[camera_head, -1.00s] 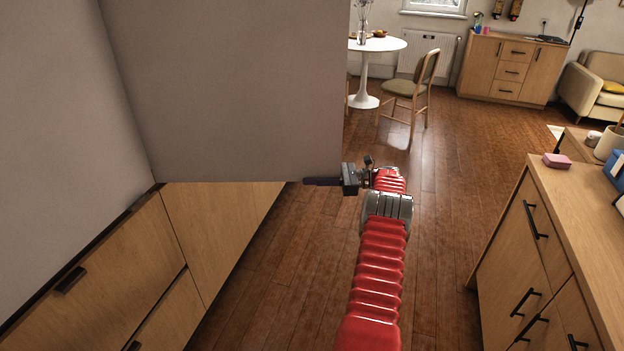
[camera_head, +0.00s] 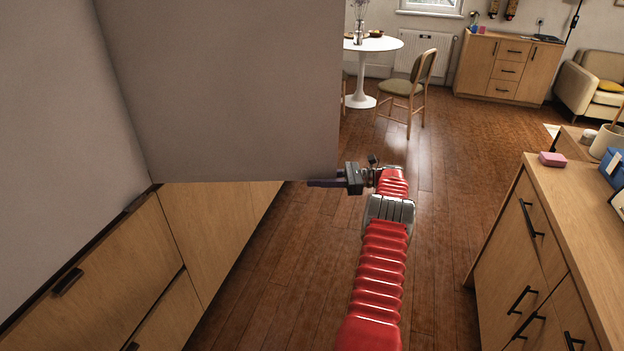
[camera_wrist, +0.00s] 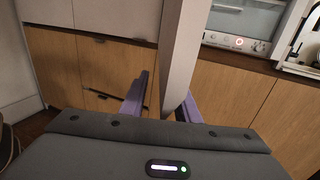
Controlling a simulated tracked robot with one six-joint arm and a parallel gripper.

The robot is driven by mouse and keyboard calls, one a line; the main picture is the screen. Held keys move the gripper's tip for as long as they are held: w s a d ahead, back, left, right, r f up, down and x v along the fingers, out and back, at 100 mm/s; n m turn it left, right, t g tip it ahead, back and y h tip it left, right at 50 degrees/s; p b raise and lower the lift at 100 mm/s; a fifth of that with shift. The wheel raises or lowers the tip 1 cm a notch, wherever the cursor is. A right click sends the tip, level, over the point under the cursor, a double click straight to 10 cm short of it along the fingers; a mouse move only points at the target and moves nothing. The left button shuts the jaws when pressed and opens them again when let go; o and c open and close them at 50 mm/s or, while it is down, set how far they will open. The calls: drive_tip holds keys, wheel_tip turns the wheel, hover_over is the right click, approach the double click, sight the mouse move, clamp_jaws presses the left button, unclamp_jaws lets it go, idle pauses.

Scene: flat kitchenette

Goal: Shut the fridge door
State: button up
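The fridge door (camera_head: 225,90) is a large plain grey panel in the upper left of the head view. It stands open at an angle to the grey surface of the fridge (camera_head: 55,100) on the left. My gripper (camera_head: 325,183) is at the door's lower right corner, with a dark purple finger showing just below the bottom edge. In the wrist view, the two purple fingers of my gripper (camera_wrist: 167,82) are spread apart. The upright grey door edge (camera_wrist: 182,45) shows between them. I cannot tell whether either finger touches the door. The fridge inside is hidden.
Wooden drawers (camera_head: 105,265) lie below the fridge at left. A wooden counter (camera_head: 575,195) with a pink block (camera_head: 552,159) stands at right. Wooden floor (camera_head: 440,200) is clear between them. A chair (camera_head: 408,88) and white round table (camera_head: 385,44) stand farther back.

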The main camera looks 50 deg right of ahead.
drive_tip(key=shift+v, duration=2.7)
drive_tip(key=shift+o, duration=0.3)
drive_tip(key=shift+w, duration=0.1)
